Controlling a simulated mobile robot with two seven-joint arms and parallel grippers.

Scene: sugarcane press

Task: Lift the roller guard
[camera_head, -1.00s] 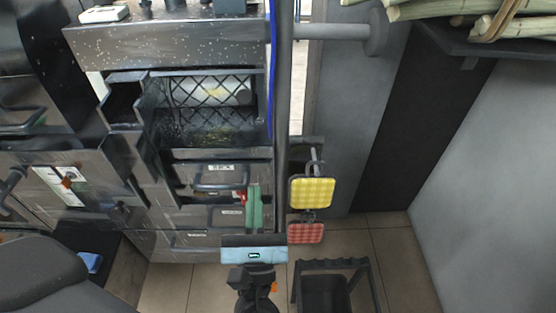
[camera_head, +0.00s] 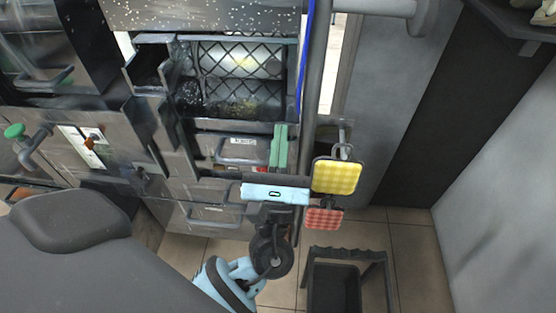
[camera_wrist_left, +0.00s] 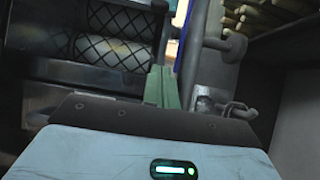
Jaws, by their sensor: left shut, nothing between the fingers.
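The roller guard (camera_head: 240,75) is a black diamond-mesh panel across the press opening, upper middle of the head view. Pale metal rollers show behind it. In the left wrist view the guard (camera_wrist_left: 113,52) is at the upper left. My left gripper (camera_head: 279,145) has green fingers, closed together and empty. It points up at the press front, below and right of the guard in the picture, apart from the mesh. Its fingers (camera_wrist_left: 161,86) also show in the left wrist view. My right gripper is out of view.
A grey vertical post (camera_head: 316,85) stands close right of my left gripper. Yellow (camera_head: 336,176) and red (camera_head: 324,217) checkered pads hang beside it. Drawers with handles (camera_head: 240,158) sit below the guard. A black bin (camera_head: 335,285) stands on the tiled floor.

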